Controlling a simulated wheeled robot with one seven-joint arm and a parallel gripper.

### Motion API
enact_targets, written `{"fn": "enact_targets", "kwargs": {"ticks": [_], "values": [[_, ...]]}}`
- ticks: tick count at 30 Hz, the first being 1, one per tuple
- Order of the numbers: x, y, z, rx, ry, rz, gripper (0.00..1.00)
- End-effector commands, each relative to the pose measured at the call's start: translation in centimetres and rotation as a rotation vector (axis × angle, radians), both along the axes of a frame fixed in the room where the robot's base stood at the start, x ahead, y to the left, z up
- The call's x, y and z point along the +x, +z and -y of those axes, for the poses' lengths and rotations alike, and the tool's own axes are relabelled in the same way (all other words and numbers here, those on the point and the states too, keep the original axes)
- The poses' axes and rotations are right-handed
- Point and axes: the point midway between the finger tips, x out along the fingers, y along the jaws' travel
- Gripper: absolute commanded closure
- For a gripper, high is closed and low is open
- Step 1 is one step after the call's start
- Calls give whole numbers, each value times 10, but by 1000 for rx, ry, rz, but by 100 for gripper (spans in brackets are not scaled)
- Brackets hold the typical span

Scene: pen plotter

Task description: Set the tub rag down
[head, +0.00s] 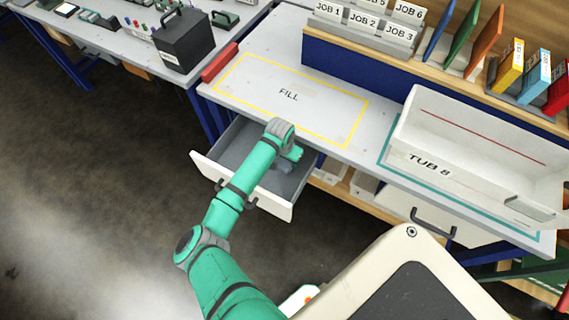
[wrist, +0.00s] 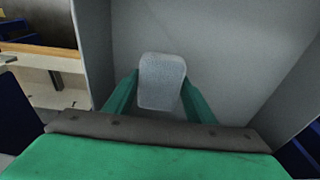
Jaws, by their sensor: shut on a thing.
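The tub rag (wrist: 161,80) is a small pale grey, rounded block of cloth in the wrist view. My gripper (wrist: 160,95) is shut on it, one green finger on each side. In the head view my gripper (head: 289,160) reaches down into the open drawer (head: 213,170) under the bench. The drawer is grey inside, and its floor fills much of the wrist view. I cannot tell whether the rag touches the drawer floor. In the head view the rag is mostly hidden by my arm.
The white tub marked TUB 8 (head: 440,150) stands on the bench at right. The yellow-outlined FILL area (head: 320,105) on the bench is bare. The drawer's walls stand close around my gripper. A closed drawer with a dark handle (head: 433,228) is at lower right.

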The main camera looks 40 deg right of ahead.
Motion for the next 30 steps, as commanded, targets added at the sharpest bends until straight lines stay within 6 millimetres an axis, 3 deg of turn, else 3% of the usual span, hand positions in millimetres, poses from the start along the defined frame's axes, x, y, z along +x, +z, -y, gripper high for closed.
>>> {"fn": "enact_targets", "kwargs": {"ticks": [6, 13, 25, 26, 27, 30], "values": [[11, -13, 1, 1, -1, 1, 71], [10, -40, 1, 0, -2, 1, 71], [9, -45, 2, -1, -1, 0, 71], [10, -44, 2, -1, -1, 1, 45], [10, -44, 2, -1, -2, 1, 36], [10, -44, 2, -1, -2, 1, 31]]}}
